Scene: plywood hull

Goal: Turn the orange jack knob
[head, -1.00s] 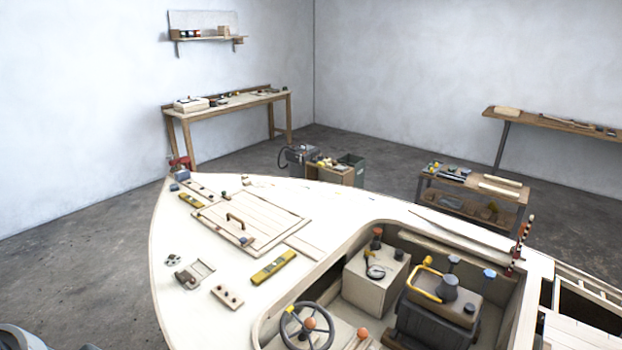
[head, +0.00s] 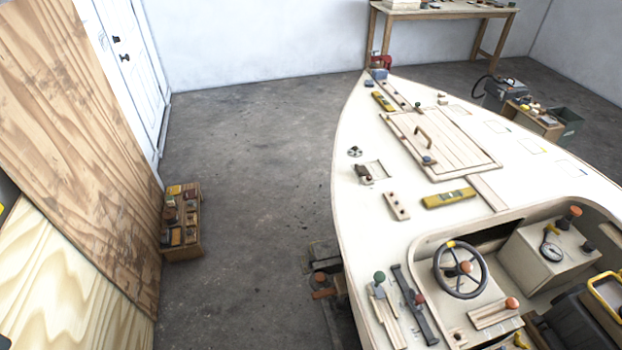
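A dark jack-like stand (head: 322,252) is on the floor against the left side of the plywood hull (head: 350,215). A dull orange knob (head: 320,279) shows on it, small and partly in shadow, with an orange-brown bar (head: 324,293) just below. I cannot tell for certain which of these is the jack knob. The lower part of the stand is dark and partly hidden by the hull. Neither of my grippers is in view.
Other orange knobs are on the cockpit box (head: 575,211) and a lever block (head: 512,302). A steering wheel (head: 461,270) is in the cockpit. A small wooden rack (head: 182,240) and plywood sheets (head: 75,130) stand left. The concrete floor between them and the hull is clear.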

